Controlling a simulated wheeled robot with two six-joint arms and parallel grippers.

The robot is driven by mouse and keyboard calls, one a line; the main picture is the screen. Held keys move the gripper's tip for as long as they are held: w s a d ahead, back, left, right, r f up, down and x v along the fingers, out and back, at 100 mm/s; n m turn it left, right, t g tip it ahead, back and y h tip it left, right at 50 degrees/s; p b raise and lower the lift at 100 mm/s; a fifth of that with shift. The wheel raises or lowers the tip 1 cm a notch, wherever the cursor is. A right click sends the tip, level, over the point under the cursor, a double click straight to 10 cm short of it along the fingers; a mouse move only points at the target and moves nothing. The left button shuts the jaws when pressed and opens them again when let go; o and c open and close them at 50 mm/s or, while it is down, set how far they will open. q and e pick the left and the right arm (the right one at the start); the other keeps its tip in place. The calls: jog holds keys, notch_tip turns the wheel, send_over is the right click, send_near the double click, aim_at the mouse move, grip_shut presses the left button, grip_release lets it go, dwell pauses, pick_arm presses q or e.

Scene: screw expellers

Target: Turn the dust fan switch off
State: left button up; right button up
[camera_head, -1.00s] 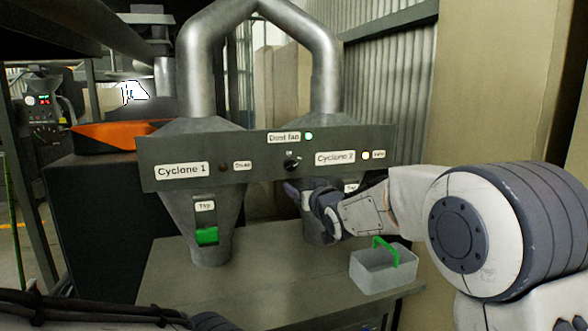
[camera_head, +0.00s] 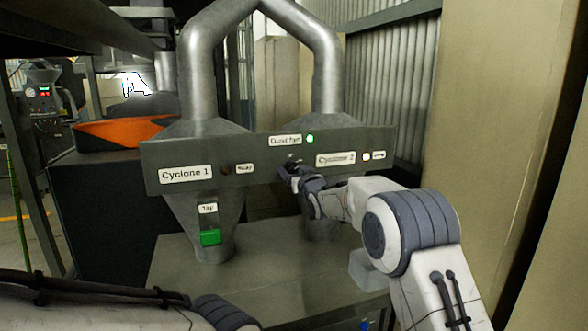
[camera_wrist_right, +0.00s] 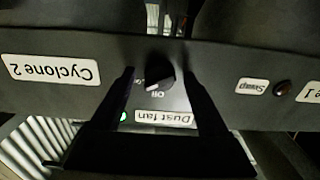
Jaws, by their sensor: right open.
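The dust fan switch is a black knob (camera_wrist_right: 160,77) on the grey panel, with an "Off" mark beside it. The wrist view shows it upside down. The "Dust fan" label (camera_head: 285,140) has a lit green lamp (camera_head: 310,139) beside it. My right gripper (camera_head: 285,175) is open at the panel, just under the label, and mostly hides the knob in the head view. In the wrist view its two dark fingers (camera_wrist_right: 160,75) stand on either side of the knob, with gaps to it. Contact cannot be told. My left gripper is not in view.
The panel (camera_head: 262,168) spans both cyclones, with the Cyclone 1 label (camera_head: 186,174) and Cyclone 2 label (camera_head: 335,159). A green tap (camera_head: 210,237) is on the left cyclone. A clear bin (camera_head: 366,270) is partly behind my right arm. The bench (camera_head: 255,272) has bare space.

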grip_shut()
jog(key=shift+f+n+b, duration=0.2)
jog(key=shift+n+b, duration=0.6)
jog(key=shift+b, duration=0.3)
jog(key=n+b, duration=0.6)
jog(key=shift+r+n, duration=0.1)
jog(key=shift+n, duration=0.3)
jog(key=shift+r+n+b, duration=0.1)
jog(key=shift+n+b, duration=0.6)
jog(key=shift+n, duration=1.1)
grip_release()
